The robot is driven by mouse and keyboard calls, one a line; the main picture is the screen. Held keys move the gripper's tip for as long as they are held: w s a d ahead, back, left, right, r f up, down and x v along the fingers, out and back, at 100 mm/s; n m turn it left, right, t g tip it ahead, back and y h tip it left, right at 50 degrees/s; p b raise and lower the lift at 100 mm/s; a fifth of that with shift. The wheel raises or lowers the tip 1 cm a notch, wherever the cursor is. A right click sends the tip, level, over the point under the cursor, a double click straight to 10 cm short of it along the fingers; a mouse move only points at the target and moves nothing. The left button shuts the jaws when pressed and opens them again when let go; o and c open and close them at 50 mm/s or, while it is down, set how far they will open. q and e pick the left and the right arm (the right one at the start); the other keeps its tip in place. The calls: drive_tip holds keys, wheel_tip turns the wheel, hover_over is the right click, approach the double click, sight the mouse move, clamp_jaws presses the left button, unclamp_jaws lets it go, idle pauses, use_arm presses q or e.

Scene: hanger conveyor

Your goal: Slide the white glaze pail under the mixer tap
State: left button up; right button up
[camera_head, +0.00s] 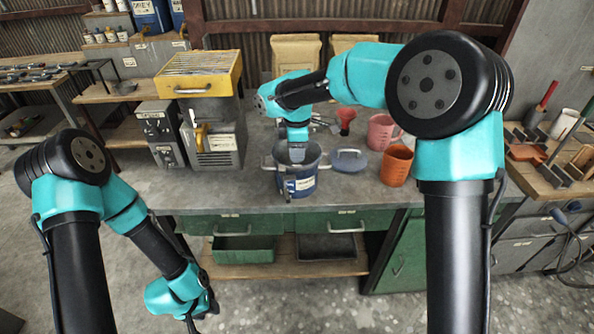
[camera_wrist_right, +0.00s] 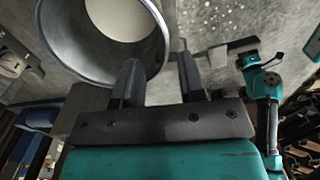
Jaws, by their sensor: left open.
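A blue-grey pail (camera_head: 302,186) with a paper label and a side handle stands on the grey bench. In the right wrist view the pail (camera_wrist_right: 160,58) shows pale, cream-white contents. My right gripper (camera_head: 296,152) reaches down over the pail. In the wrist view the right gripper (camera_wrist_right: 158,75) has its fingers apart, one overlapping the pail's rim and the other outside it; contact is unclear. My left gripper (camera_head: 205,303) is low at the left, in front of the bench, empty and apart from the pail. I cannot clearly identify a mixer tap.
A blue-grey lid (camera_head: 349,160), a pink jug (camera_head: 380,132) and an orange cup (camera_head: 396,166) stand right of the pail. A grey box with a yellow part (camera_head: 213,145) stands at left, under a yellow tray (camera_head: 198,73). Bench space between box and pail is clear.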

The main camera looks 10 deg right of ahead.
sight(297, 172)
wheel_tip(297, 172, down, 8)
drive_tip(key=shift+f, duration=0.1)
idle(0.4)
clamp_jaws()
idle(1.3)
